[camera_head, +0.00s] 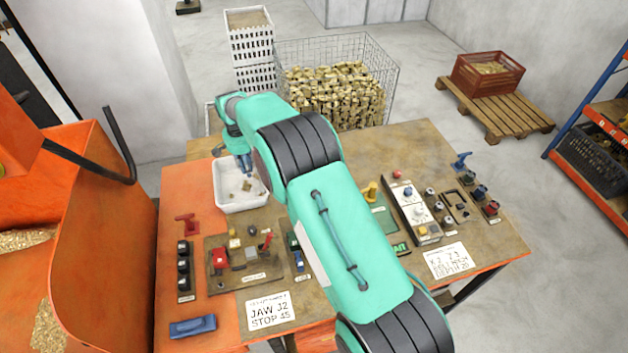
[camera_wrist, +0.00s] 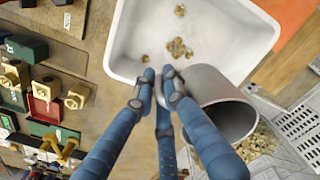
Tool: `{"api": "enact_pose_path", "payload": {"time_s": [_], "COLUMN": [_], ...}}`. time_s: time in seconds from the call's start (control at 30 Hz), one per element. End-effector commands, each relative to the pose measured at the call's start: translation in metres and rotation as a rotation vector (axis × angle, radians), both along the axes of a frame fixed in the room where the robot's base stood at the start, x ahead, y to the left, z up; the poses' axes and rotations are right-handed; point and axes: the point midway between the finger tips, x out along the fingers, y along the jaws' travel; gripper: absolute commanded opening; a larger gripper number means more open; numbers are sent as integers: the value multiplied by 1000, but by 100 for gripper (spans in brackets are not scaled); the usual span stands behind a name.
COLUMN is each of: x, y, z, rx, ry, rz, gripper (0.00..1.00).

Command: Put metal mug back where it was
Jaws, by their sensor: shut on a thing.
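The metal mug (camera_wrist: 207,84) is a plain grey cylinder in the wrist view, right of the fingertips, with its open end turned toward the lower right. My gripper (camera_wrist: 162,85) has blue fingers drawn together, shut on the mug at its near left side. The mug overlaps the edge of a white tray (camera_wrist: 125,45) in this view. In the head view my gripper (camera_head: 247,170) is over the white tray (camera_head: 243,203) at the table's back left. The mug cannot be made out there.
Several small brass pieces (camera_wrist: 178,47) lie in the tray. Fixtures, blocks and labelled parts crowd the table (camera_head: 440,170) front and right. A wire cage (camera_head: 385,75) of brass parts and stacked white crates (camera_head: 250,45) stand behind it. An orange bin (camera_head: 100,270) is at the left.

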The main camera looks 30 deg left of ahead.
Motion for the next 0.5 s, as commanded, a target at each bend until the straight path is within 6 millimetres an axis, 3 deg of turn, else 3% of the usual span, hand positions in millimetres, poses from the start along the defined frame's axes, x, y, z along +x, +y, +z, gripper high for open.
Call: {"api": "enact_pose_path", "payload": {"time_s": [0.1,0.5], "x": [32,114], "y": [-29,-131], "z": [-3,0], "rx": [2,4], "ry": [-1,-4], "rz": [-5,-7], "gripper": [0,0]}}
